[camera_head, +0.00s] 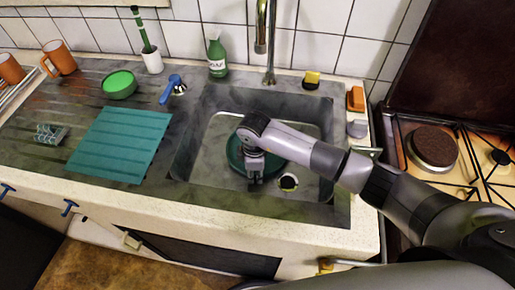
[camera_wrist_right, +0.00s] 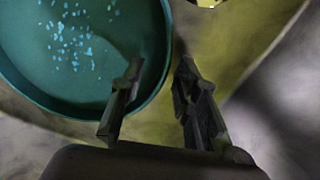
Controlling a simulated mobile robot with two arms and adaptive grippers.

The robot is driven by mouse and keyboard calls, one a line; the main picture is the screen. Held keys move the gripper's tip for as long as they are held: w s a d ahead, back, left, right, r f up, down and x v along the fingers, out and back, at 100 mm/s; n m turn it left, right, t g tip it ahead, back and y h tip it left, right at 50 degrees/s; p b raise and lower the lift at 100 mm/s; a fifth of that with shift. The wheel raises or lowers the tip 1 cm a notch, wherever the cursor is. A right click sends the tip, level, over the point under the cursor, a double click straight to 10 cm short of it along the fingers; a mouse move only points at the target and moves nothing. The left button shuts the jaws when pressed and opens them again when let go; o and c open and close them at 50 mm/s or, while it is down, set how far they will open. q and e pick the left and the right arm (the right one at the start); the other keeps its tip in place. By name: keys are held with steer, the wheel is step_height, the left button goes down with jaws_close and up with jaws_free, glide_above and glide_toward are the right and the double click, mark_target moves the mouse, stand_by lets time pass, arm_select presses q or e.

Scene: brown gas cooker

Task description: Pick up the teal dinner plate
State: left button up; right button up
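The teal dinner plate (camera_head: 235,152) lies in the sink, partly hidden in the head view by my right arm and gripper. In the right wrist view the plate (camera_wrist_right: 70,55) fills the upper left, with pale specks on its surface. My right gripper (camera_head: 255,178) is low over the plate's near side. Its fingers (camera_wrist_right: 160,75) are apart and empty. The left finger overlaps the inside of the plate and the right finger is outside, so the rim runs between them. I cannot tell whether either finger touches it. My left gripper is not in view.
The sink walls (camera_head: 185,150) surround the plate, and the tap (camera_head: 270,60) hangs behind. A small yellow-and-dark thing (camera_head: 289,182) is right of the gripper. A teal ribbed board (camera_head: 120,143), green bowl (camera_head: 119,84) and soap bottle (camera_head: 217,58) stand outside the sink.

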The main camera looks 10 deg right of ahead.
steer(key=shift+f, duration=0.35)
steer(key=shift+c, duration=0.3)
jaws_close()
